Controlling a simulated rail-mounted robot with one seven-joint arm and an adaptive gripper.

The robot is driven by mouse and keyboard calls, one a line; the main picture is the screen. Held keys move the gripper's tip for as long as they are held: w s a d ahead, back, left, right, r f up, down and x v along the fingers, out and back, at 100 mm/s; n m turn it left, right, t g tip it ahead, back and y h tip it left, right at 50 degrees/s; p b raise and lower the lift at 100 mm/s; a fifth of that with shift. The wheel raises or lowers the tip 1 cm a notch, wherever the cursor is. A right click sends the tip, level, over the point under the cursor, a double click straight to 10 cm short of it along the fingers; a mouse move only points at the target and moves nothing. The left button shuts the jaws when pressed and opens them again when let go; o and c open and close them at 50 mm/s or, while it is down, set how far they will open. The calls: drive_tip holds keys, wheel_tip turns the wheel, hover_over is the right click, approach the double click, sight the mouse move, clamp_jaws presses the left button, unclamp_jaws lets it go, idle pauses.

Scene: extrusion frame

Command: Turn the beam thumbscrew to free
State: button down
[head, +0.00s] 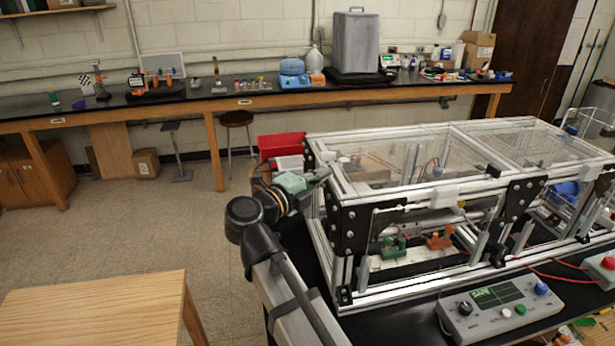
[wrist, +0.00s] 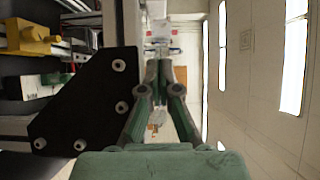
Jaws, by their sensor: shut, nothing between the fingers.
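My gripper (head: 325,172) is at the upper left front corner of the aluminium extrusion frame (head: 420,182), level with its top rail. Its green fingers also show in the wrist view (wrist: 158,72), closed together with nothing between them. A black bolted corner plate (wrist: 90,110) lies just left of the fingers there; in the head view a black plate (head: 352,228) is below the gripper. A small white knob-like part (head: 344,160) sits by the top corner near the fingertips. I cannot tell whether it is the beam thumbscrew, or what position the thumbscrew is in.
Clear panels cover the frame's top. Inside are a green fixture (head: 393,247) and an orange fixture (head: 439,241). A control box (head: 497,308) stands at the front right. A red bin (head: 281,144) is behind the gripper. The floor to the left is open, with a wooden table (head: 95,310) nearer.

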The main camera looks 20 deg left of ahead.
sight(335, 155)
drive_tip(key=p+x, duration=0.1)
drive_tip(key=x, duration=0.2)
drive_tip(key=shift+w+r, duration=0.15)
drive_tip(key=shift+w, duration=0.1)
drive_tip(key=shift+w+a+p, duration=0.45)
drive_tip(key=shift+w+a, duration=0.25)
drive_tip(key=shift+w, duration=0.3)
drive_tip(key=shift+w+a, duration=0.2)
drive_tip(key=shift+w, duration=0.35)
drive_tip(key=shift+w, duration=0.4)
drive_tip(key=shift+s+d, duration=0.1)
